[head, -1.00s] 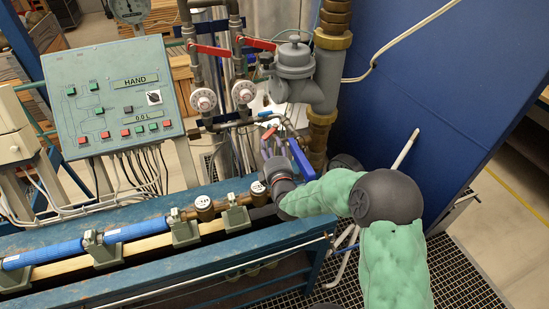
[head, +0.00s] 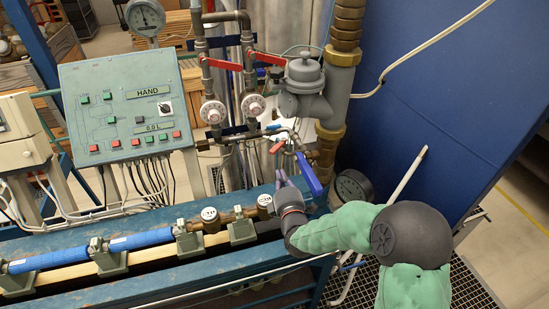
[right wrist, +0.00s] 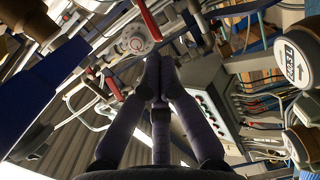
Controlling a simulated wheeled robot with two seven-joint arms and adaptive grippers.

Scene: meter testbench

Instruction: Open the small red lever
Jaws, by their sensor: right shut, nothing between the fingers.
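The small red lever (head: 277,147) sits on the thin pipework at the centre of the head view, just left of a blue handle (head: 307,174). My right gripper (head: 281,176) is below the lever and apart from it, its fingers pointing up toward the pipes. In the right wrist view, the gripper's fingers (right wrist: 160,62) are together with nothing between them. A red lever, seemingly the small one (right wrist: 113,88), shows left of the fingers there. My left gripper is in neither view.
Two longer red levers (head: 222,63) and round white dials (head: 213,112) are above. A green control panel (head: 125,110) stands left. The blue bench rail (head: 120,222) runs below, and a blue wall (head: 440,90) closes the right.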

